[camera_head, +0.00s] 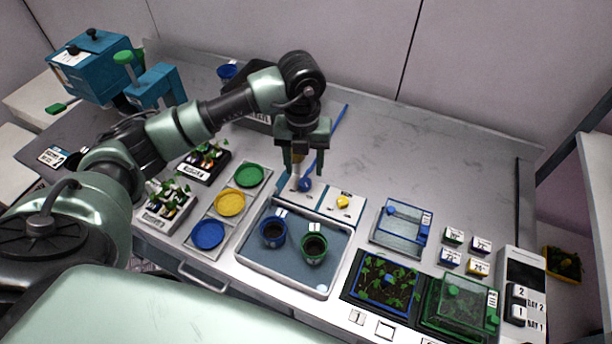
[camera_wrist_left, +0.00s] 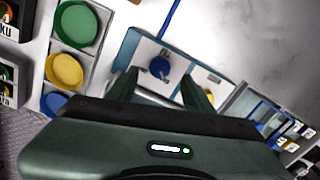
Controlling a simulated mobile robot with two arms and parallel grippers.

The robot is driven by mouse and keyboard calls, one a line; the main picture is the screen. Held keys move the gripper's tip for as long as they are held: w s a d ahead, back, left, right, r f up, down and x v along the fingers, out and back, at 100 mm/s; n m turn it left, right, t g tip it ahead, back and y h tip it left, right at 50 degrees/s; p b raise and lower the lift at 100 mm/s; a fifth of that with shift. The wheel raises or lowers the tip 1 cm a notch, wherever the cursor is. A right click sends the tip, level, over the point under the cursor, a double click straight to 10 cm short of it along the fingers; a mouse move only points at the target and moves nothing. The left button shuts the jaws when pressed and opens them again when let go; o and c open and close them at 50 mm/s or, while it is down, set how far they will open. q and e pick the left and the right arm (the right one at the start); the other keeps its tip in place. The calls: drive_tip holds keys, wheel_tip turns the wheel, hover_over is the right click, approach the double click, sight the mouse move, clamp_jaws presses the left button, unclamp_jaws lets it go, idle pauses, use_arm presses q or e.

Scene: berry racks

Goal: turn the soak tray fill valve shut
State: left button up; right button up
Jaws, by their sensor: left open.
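The soak tray (camera_head: 335,262) is a grey tray on the bench holding a blue pot (camera_head: 272,233) and a green pot (camera_head: 314,249). Behind it stands a pale panel with two valve knobs. The blue knob (camera_head: 306,185) is joined to a blue hose (camera_head: 338,128); the yellow knob (camera_head: 343,203) is to its right. My left gripper (camera_head: 304,168) points down over the blue knob, partly covering that panel. In the left wrist view the blue knob (camera_wrist_left: 160,67) shows between the open fingers (camera_wrist_left: 160,80), apart from both. The yellow knob (camera_wrist_left: 211,97) is beyond the right finger.
Green, yellow and blue dishes (camera_head: 230,203) lie left of the soak tray. A clear blue-edged box (camera_head: 402,225) and seedling trays (camera_head: 385,282) are to the right. A teal machine (camera_head: 95,65) stands back left. The back right bench is clear.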

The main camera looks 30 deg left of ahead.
sight(305, 182)
use_arm(q)
wheel_tip(305, 182, down, 5)
drive_tip(key=shift+f+p, duration=0.1)
drive_tip(key=shift+p, duration=0.5)
drive_tip(key=shift+s, duration=0.1)
clamp_jaws()
